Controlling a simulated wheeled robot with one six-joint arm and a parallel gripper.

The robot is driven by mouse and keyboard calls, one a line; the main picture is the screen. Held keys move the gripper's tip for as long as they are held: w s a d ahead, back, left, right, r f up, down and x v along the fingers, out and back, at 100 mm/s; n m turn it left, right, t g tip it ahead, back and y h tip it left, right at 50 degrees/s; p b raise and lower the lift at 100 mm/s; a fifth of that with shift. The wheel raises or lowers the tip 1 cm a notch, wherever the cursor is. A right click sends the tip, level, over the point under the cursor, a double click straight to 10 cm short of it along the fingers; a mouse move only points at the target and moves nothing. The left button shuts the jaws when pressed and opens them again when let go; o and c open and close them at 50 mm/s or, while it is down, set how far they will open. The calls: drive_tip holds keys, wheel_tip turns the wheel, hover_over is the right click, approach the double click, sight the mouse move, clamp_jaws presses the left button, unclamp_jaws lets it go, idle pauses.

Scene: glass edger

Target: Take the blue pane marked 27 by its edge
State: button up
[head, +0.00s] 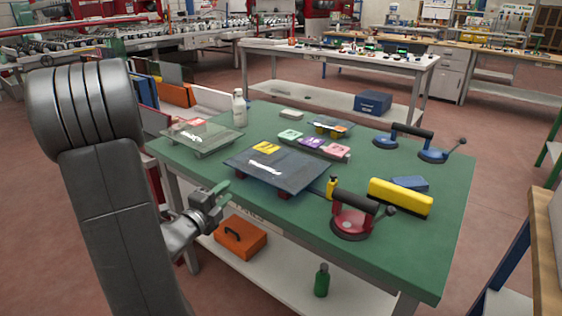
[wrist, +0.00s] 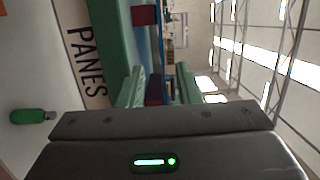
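The dark blue pane (head: 285,178) lies flat on dark red blocks, raised off the green table (head: 390,260). It bears a yellow label and a white mark; I cannot read the number. My gripper (head: 224,186) is just off the table's near left edge, short of the pane's near left edge. In the wrist view my gripper (wrist: 160,86) is open, its two green fingers apart with nothing held. The pane (wrist: 162,45) shows there edge-on as a thin blue strip, lined up with the gap between the fingers.
An orange toolbox (head: 240,240) sits on the lower shelf.

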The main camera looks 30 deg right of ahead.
sight(246, 173)
drive_tip(key=x, duration=1.1)
drive_tip(key=shift+s+r, duration=0.1)
drive_tip(key=shift+c, duration=0.2)
clamp_jaws()
idle(0.9)
